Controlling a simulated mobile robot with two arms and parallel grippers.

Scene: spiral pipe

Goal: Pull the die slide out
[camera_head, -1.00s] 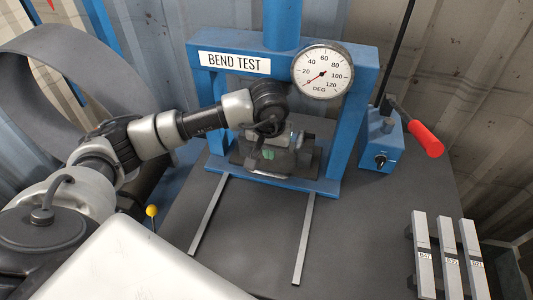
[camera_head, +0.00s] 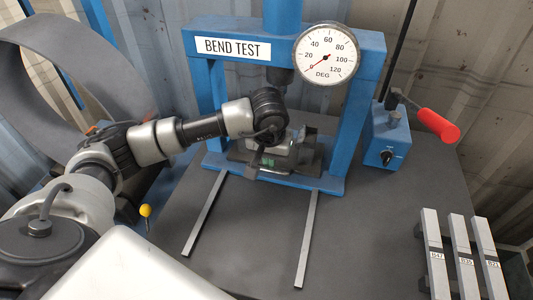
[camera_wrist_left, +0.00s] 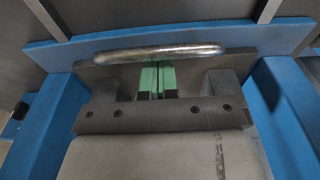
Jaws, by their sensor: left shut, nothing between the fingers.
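The dark die slide (camera_head: 308,150) sits between the blue posts of the bend press, at the inner end of two rails. In the left wrist view, a silver handle bar (camera_wrist_left: 150,52) runs across the dark slide plate (camera_wrist_left: 232,62). My left gripper (camera_head: 266,163) points down at the front of the slide. In the left wrist view, its green-padded fingertips (camera_wrist_left: 158,66) are together and empty, close to the handle's middle. I cannot tell whether they touch it. The arm hides part of the slide in the head view. My right gripper is not in view.
Two grey rails (camera_head: 307,238) run over the dark table (camera_head: 375,250). The press carries a round gauge (camera_head: 326,54). A blue control box (camera_head: 387,140) with a red-handled lever (camera_head: 438,126) stands right. Several labelled bars (camera_head: 463,258) lie front right. The table's middle is clear.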

